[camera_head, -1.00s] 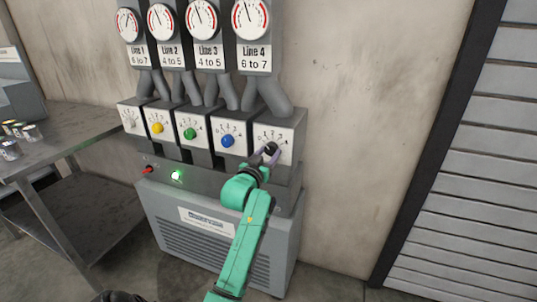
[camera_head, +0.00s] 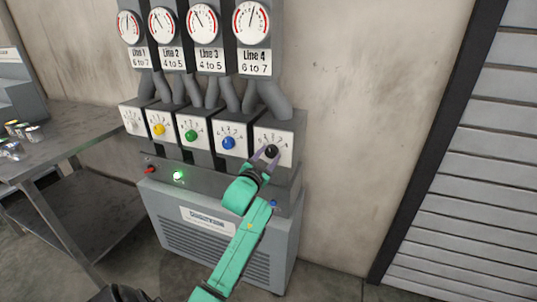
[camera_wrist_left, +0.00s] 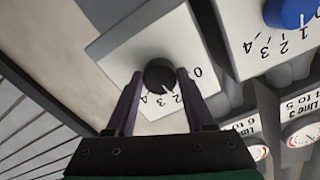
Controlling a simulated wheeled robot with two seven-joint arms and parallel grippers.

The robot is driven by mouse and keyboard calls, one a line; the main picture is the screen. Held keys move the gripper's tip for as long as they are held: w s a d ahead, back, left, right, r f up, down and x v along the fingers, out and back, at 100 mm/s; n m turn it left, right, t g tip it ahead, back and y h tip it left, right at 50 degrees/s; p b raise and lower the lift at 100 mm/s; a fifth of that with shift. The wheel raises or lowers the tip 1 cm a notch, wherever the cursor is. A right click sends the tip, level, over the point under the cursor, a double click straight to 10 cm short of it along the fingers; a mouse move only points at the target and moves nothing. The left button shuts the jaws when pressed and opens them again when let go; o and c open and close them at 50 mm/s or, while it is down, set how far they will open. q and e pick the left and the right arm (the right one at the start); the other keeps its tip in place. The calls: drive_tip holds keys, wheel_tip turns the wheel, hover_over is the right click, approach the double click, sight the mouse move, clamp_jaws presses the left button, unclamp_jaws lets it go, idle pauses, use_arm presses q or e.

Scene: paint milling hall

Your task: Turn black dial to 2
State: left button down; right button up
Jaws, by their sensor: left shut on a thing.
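The black dial (camera_head: 271,151) is on the white face of the rightmost box, under the Line 4 gauge (camera_head: 251,23). My left gripper (camera_head: 266,155) reaches it from below and is shut on it. In the left wrist view, one finger is on each side of the black dial (camera_wrist_left: 159,75). Its white mark points toward the printed 2, near the gap between 2 and 3. The 0, 2, 3 and 4 show there; the 1 is hidden by a finger. The Line 4 needle points up, slightly right. My right gripper is not in view.
Blue (camera_head: 228,143), green (camera_head: 191,135) and yellow (camera_head: 159,130) dials are on boxes to the left. A green lamp (camera_head: 178,175) and a red switch (camera_head: 149,170) are on the cabinet (camera_head: 226,238). A metal table (camera_head: 68,137) with small cans stands at left. Bare wall lies to the right.

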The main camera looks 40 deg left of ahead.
use_arm(q)
drive_tip(key=shift+m, duration=0.4)
drive_tip(key=shift+c, duration=1.4)
unclamp_jaws()
drive_tip(key=shift+s, duration=0.1)
drive_tip(key=v, duration=1.4)
drive_tip(key=shift+b, duration=0.4)
drive_tip(key=shift+s+d+f, duration=0.1)
drive_tip(key=shift+d, duration=0.05)
